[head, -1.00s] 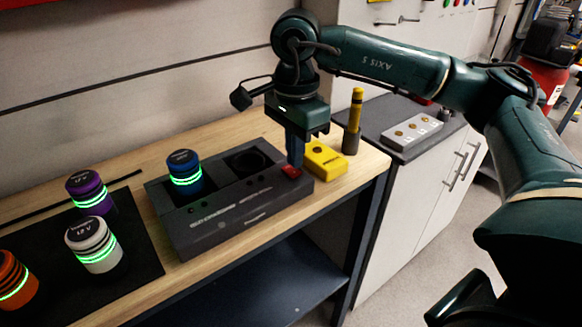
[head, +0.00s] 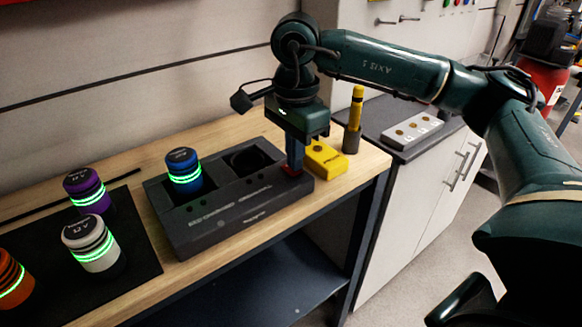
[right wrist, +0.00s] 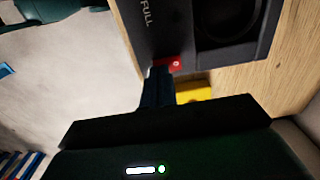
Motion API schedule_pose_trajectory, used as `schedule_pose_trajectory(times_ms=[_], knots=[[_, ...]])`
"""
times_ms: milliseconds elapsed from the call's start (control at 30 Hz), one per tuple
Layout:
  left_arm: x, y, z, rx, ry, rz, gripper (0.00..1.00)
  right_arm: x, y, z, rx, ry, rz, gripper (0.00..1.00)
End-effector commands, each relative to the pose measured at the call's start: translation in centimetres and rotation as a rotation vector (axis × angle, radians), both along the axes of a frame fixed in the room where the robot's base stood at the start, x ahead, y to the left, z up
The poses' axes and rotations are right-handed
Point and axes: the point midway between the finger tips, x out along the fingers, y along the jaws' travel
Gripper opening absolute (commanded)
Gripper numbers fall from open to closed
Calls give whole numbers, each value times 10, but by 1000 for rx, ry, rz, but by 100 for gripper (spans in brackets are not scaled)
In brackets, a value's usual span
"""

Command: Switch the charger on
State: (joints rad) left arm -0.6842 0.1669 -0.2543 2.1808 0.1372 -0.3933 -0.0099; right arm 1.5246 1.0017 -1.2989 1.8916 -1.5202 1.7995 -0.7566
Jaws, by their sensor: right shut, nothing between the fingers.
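The charger (head: 230,218) is a dark grey box on the wooden bench, with two round bays along its top. A blue battery (head: 183,171) with green glowing rings stands in its left bay; the right bay (head: 250,160) is empty. A red switch (head: 291,170) sits at the charger's right end; in the right wrist view the switch (right wrist: 175,64) shows a white mark. My right gripper (head: 294,168) is shut and empty, pointing down, its fingertips at the switch and partly hiding it. Whether they touch it I cannot tell. My left gripper is not in view.
A yellow block (head: 325,158) lies right of the charger, close to my right gripper. A yellow and black pen-like tool (head: 355,115) stands behind it. Purple (head: 88,190), white (head: 91,243) and orange (head: 14,280) batteries stand on or near the black mat (head: 140,262) at left.

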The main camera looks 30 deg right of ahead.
Motion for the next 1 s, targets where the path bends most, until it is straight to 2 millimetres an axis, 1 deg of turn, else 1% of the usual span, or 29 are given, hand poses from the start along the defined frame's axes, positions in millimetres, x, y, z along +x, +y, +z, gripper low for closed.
schedule_pose_trajectory(times_ms=[533, 633, 767, 1000], knots=[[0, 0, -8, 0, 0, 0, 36, 0, 0, -9, 0, 0, 1, 0], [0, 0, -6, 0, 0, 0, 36, 0, 0, -7, 0, 0, 1, 0], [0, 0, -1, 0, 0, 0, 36, 0, 0, -1, 0, 0, 1, 0], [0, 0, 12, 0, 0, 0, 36, 0, 0, 19, 0, -1, 0, 0]])
